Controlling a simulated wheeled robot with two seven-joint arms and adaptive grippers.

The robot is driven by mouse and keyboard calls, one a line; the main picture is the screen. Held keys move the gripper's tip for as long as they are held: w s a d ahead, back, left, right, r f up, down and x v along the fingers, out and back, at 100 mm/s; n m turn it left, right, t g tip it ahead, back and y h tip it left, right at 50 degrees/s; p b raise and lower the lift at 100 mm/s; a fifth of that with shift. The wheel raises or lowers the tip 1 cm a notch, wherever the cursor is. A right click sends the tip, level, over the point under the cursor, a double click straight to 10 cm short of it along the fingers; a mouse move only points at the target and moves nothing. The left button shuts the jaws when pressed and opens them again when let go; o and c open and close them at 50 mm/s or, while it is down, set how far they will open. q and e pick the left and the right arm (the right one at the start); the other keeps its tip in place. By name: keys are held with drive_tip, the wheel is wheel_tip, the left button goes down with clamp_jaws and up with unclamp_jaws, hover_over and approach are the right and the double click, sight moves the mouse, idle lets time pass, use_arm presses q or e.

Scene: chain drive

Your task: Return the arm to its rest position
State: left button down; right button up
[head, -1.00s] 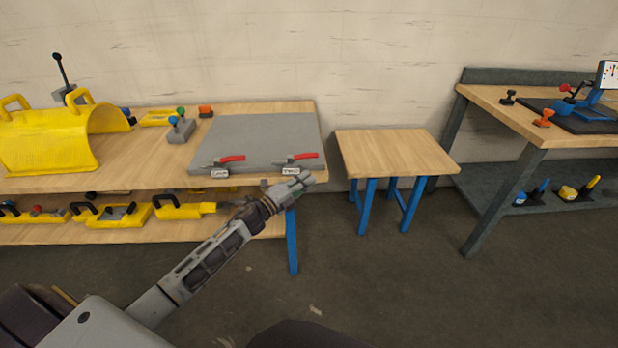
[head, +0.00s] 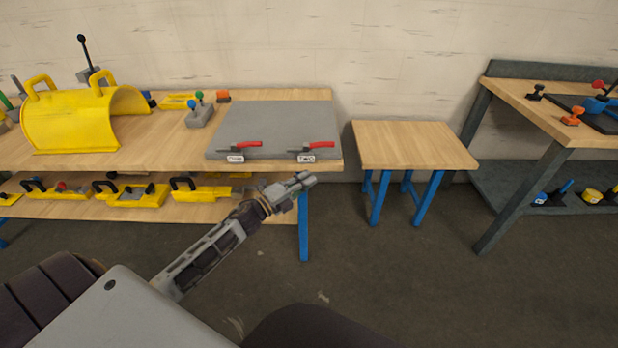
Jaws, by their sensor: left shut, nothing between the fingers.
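My left arm comes in from the lower left of the head view. Its gripper (head: 305,180) is shut and empty, in front of the long workbench's front edge near its right corner. In the picture it lies just below the right red-handled tool (head: 315,147), with no contact visible. My right gripper is not in view.
The long wooden workbench (head: 180,155) carries a grey mat (head: 270,122), a yellow cover (head: 70,120) and a knobbed block (head: 199,115). Yellow tools fill its lower shelf. A small blue-legged table (head: 415,145) and a grey-legged bench (head: 515,92) stand right. Open floor lies in front.

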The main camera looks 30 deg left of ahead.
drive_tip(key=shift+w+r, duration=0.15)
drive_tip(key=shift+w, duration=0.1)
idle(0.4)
